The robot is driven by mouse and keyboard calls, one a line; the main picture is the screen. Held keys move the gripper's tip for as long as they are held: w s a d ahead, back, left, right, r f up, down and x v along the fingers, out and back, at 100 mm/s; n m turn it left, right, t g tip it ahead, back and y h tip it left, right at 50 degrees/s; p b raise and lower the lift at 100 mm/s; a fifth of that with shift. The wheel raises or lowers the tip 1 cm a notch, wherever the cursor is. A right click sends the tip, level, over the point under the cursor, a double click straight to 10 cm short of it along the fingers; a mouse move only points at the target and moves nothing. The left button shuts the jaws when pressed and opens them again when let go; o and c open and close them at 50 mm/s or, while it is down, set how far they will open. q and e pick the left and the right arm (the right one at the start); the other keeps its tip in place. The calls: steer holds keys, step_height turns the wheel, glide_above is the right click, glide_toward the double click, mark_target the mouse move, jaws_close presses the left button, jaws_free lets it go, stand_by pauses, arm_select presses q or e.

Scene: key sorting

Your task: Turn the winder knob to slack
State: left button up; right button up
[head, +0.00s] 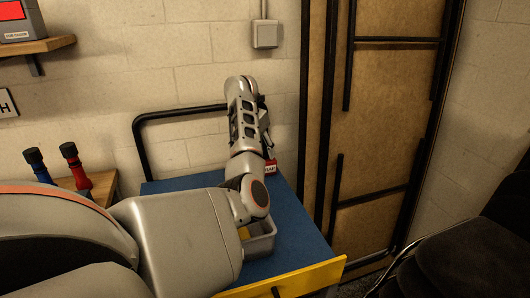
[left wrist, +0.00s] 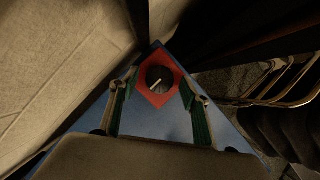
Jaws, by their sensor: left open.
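The winder knob (left wrist: 160,78) is a round black dial with a pale pointer line, set on a red square base (left wrist: 160,98) on the blue tabletop. The pointer runs from lower left to upper right in the left wrist view. My left gripper (left wrist: 158,82) is open, one finger on each side of the red base; I cannot tell whether either touches it. In the head view my left gripper (head: 268,146) is mostly hidden by its arm, above the red base with a partly hidden white label (head: 270,168). The knob is hidden there. My right gripper is not in view.
A grey bin (head: 262,247) with something yellow inside stands on the blue table (head: 300,232), partly behind my arm. A yellow edge (head: 300,276) runs along the front. A black rail (head: 180,110) stands at the back. A black chair (head: 455,250) is at right.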

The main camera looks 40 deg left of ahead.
arm_select(q)
steer(key=shift+c, duration=0.5)
steer(key=c, duration=1)
steer(key=shift+f, duration=0.1)
steer(key=shift+n, duration=0.3)
steer(key=n, duration=0.1)
steer(key=n+y, duration=0.1)
steer(key=shift+w+d+n, duration=0.15)
steer(key=shift+n, duration=0.25)
steer(key=n, duration=0.2)
steer(key=n+g+y, duration=0.1)
steer(key=n, duration=0.1)
steer(key=shift+d+f+y+b, duration=0.1)
steer(key=shift+f+y+b, duration=0.05)
steer(key=shift+y+b, duration=0.2)
steer(key=n+g, duration=0.1)
steer(key=n, duration=0.1)
steer(key=n+y+b, duration=0.1)
steer(key=n, duration=0.1)
steer(key=shift+w+f+n+g, duration=0.1)
steer(key=shift+n+g, duration=0.3)
steer(key=shift+w+n+g+b, duration=0.1)
steer(key=shift+n+g+b, duration=0.5)
steer(key=shift+n, duration=0.9)
